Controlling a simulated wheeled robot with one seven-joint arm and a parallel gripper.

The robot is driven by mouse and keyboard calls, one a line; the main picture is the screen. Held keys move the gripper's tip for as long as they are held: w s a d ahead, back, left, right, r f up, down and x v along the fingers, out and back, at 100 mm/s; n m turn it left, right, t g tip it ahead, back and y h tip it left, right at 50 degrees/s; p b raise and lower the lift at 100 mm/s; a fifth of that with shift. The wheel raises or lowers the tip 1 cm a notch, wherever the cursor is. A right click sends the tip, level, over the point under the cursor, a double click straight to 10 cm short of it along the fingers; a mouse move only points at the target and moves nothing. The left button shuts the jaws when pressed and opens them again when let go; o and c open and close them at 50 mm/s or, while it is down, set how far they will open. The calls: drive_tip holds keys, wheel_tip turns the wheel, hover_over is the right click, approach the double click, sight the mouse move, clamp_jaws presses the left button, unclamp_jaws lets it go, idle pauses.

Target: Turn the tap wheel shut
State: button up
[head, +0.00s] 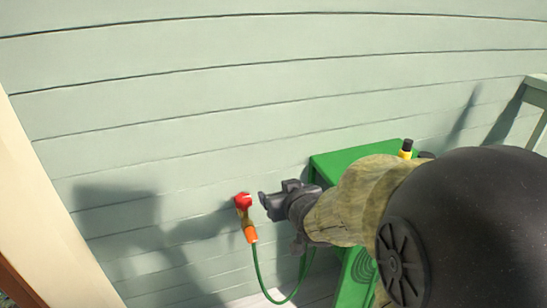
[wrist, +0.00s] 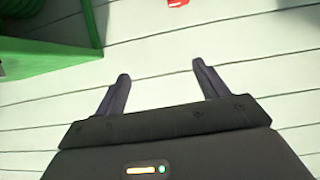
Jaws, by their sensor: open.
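The red tap wheel (head: 242,201) sits on a brass tap on the pale green plank wall, with an orange hose connector (head: 251,234) below it. In the wrist view the red wheel (wrist: 178,2) shows only at the top edge, beyond the fingertips and a little right of the middle between them. My gripper (head: 264,200) is just right of the wheel in the head view, apart from it. In the wrist view my gripper (wrist: 160,80) has its two fingers spread with nothing between them. Most of the tap body is hidden in the wrist view.
A green hose (head: 262,280) hangs from the connector and curves right. A green metal table (head: 335,165) stands right of the tap, behind my arm, with a yellow and black item (head: 407,149) on it. A cream post (head: 40,190) stands at left. The wall left of the tap is clear.

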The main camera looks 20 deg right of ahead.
wheel_tip(320, 180, up, 6)
drive_tip(key=s+g+p, duration=0.1)
drive_tip(key=g+p, duration=0.1)
drive_tip(key=p, duration=0.8)
drive_tip(key=shift+s+a+r+h, duration=0.15)
drive_tip(key=shift+s+r+h, duration=0.1)
drive_tip(key=shift+s+h, duration=0.1)
drive_tip(key=shift+f, duration=0.1)
drive_tip(key=w+a+f+n+t+y, duration=0.1)
drive_tip(key=w+f+n+y, duration=0.15)
drive_tip(key=f, duration=0.45)
drive_tip(key=w+a+f+n+y, duration=0.2)
drive_tip(key=w+f, duration=0.2)
drive_tip(key=f, duration=0.3)
drive_tip(key=s+f+m+t, duration=0.2)
drive_tip(key=s+f+t, duration=0.3)
drive_tip(key=f, duration=0.3)
drive_tip(key=shift+d+f+m+t+h+p, duration=0.25)
drive_tip(key=shift+d+m+t+h+p, duration=0.15)
drive_tip(key=shift+t, duration=0.1)
drive_tip(key=shift+w, duration=0.1)
